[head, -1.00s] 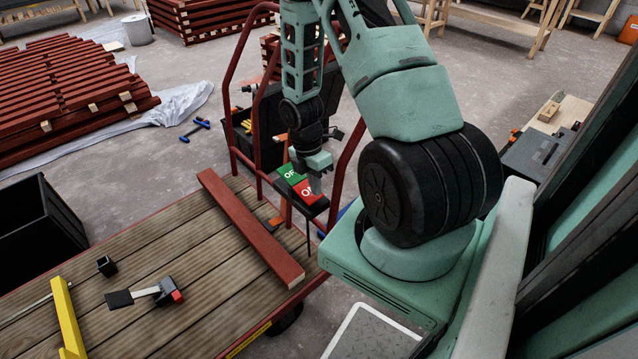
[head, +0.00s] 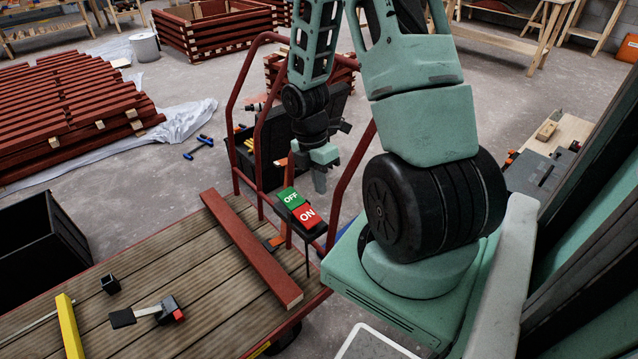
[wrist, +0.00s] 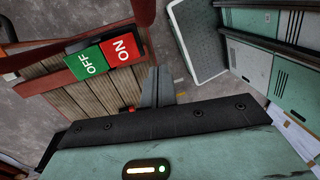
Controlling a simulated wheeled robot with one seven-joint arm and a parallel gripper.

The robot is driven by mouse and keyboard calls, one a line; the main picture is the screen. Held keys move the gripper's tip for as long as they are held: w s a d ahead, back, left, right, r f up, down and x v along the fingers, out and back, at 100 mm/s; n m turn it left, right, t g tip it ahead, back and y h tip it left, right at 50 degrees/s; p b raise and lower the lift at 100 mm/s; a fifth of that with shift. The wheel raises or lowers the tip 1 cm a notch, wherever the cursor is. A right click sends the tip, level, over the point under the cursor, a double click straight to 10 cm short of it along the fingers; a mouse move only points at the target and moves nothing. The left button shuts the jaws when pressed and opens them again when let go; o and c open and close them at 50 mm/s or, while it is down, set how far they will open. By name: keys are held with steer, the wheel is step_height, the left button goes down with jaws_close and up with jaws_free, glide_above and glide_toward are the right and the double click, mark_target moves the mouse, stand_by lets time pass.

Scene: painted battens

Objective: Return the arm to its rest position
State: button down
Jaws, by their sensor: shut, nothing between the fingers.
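My gripper (head: 319,180) hangs from my green arm above the red-railed end of the cart in the head view. Its fingers are shut with nothing between them. It is a little above and apart from a switch with a green OFF half (head: 289,198) and a red ON half (head: 306,215). In the wrist view the shut fingers (wrist: 158,86) point away from the camera, and the OFF half (wrist: 88,63) and ON half (wrist: 122,49) lie up and left of them.
The wooden cart deck (head: 190,285) carries a red-brown batten (head: 250,248), a clamp (head: 150,312), a small black cup (head: 110,284) and a yellow bar (head: 69,325). The cart's red rail (head: 232,100) rises close around my gripper. A black crate (head: 35,245) stands at left.

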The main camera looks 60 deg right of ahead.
stand_by(0.3)
steer(key=w+a+r+m+t, duration=0.1)
steer(key=w+a+r+m, duration=0.1)
steer(key=a+r, duration=0.5)
steer(key=w+a+r+m, duration=0.1)
steer(key=a+r, duration=0.1)
steer(key=a, duration=0.9)
steer(key=s+a+r+m+t, duration=0.1)
steer(key=s+a+r+m, duration=0.1)
steer(key=s+a+r, duration=0.35)
steer(key=s+a+r+m, duration=0.25)
steer(key=s+a, duration=0.35)
steer(key=a, duration=0.5)
step_height(320, 180, up, 13)
steer(key=p, duration=1.2)
steer(key=shift+s, duration=0.35)
steer(key=shift+f, duration=0.15)
